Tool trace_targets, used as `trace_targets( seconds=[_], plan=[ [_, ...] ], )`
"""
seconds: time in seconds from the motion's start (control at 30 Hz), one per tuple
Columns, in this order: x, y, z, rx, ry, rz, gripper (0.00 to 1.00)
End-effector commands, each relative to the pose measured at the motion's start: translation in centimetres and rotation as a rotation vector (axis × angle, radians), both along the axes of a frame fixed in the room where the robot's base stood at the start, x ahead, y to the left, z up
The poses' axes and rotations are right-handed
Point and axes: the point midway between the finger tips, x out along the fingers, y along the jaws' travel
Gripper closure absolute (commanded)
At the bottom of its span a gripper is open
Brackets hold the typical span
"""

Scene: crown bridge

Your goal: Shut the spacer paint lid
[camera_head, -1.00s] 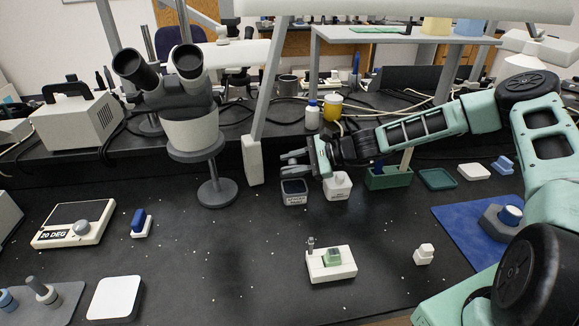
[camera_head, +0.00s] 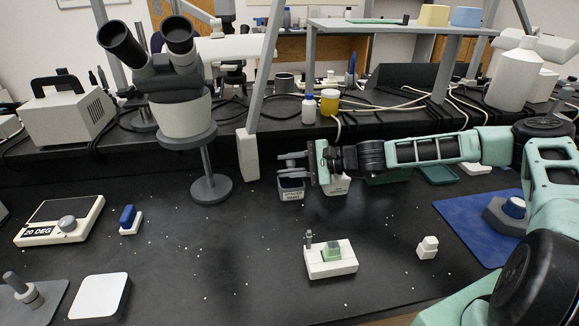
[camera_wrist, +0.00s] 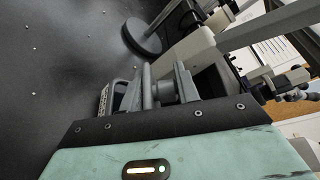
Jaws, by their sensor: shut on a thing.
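The spacer paint pot (camera_head: 291,190), a small dark box with a pale front label, stands on the black bench, and its labelled side shows in the wrist view (camera_wrist: 104,98). My gripper (camera_head: 290,164) is just above the pot, with its fingers pointing left. In the wrist view my gripper (camera_wrist: 160,90) is shut on a grey knob (camera_wrist: 165,89). A dark flat piece (camera_wrist: 212,82) beside the knob looks like the raised lid. My fingers partly hide the lid, and its exact angle is unclear.
A white pot (camera_head: 335,185) stands close right of the spacer paint, partly behind my wrist. The microscope stand (camera_head: 210,189) and a slanted pale post (camera_head: 248,155) are to the left. A white block with a green piece (camera_head: 330,260) is in front.

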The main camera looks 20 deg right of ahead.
Motion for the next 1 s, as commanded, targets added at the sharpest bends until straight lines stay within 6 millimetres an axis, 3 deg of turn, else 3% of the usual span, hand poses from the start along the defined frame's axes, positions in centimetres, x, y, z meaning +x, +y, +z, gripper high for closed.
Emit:
trace_targets(
  seconds=[0.2,0.23,0.27,0.67,1.0],
  plan=[
    [0.5,-0.4,0.4,-0.003,-0.010,-0.011,1.00],
    [0.5,-0.4,0.4,-0.003,-0.010,-0.011,0.60],
    [0.4,-0.4,0.4,-0.002,-0.010,-0.011,0.55],
    [-0.2,-0.9,0.3,-0.001,-0.003,-0.005,0.55],
    [-3.6,-6.8,1.8,-0.004,-0.004,-0.009,0.55]
  ],
)
